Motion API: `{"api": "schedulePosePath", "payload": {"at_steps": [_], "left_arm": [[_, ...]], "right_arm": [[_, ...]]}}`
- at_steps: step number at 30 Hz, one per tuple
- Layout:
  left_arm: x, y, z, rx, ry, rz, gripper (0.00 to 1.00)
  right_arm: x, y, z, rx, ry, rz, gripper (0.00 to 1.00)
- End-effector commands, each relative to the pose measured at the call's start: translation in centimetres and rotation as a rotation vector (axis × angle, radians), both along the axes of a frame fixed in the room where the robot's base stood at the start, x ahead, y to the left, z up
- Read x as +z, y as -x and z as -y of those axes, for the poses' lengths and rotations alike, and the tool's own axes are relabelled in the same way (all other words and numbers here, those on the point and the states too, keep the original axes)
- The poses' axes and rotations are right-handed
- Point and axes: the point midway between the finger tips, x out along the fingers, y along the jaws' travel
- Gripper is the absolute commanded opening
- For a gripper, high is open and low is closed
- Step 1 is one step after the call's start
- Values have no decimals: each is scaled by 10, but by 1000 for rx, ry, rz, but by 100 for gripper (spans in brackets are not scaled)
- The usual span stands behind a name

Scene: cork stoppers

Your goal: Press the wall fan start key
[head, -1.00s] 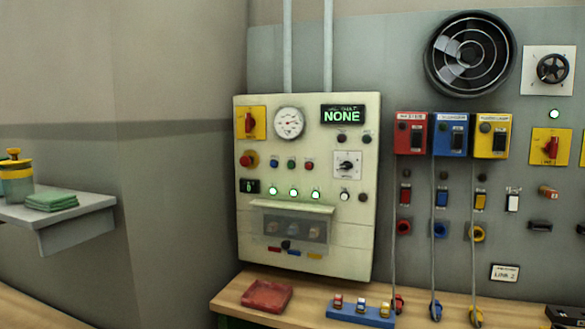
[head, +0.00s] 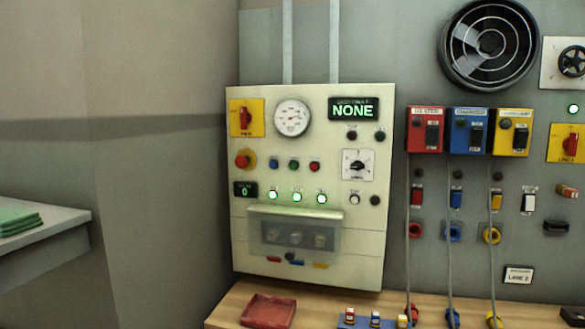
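The round wall fan (head: 487,45) is high on the grey wall panel at the upper right. A cream control cabinet (head: 245,215) stands left of it, above the bench. On the cabinet is a row of small blue (head: 272,163), green (head: 293,165) and red (head: 314,166) buttons. Two dark buttons (head: 351,134) and (head: 380,135) sit under a display (head: 353,109) reading NONE. The small labels are too blurred to read, so I cannot tell which key is the fan's start key. Neither of my grippers is in view.
Red, blue and yellow boxes (head: 425,112) with hanging cables are right of the cabinet. A red tray (head: 268,311) and a blue rack lie on the wooden bench (head: 228,301). A shelf (head: 45,250) with green cloths juts out at the left. Space before the cabinet is clear.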

Motion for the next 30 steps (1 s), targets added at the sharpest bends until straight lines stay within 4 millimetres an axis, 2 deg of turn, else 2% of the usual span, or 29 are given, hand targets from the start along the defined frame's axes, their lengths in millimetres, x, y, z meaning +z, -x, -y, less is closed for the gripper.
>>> {"api": "schedulePosePath", "payload": {"at_steps": [2, 15, 30], "left_arm": [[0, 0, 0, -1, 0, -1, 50], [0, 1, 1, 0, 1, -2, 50], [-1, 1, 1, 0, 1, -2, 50]], "right_arm": [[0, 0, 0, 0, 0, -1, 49], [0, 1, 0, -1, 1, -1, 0], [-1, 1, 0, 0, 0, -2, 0]]}}
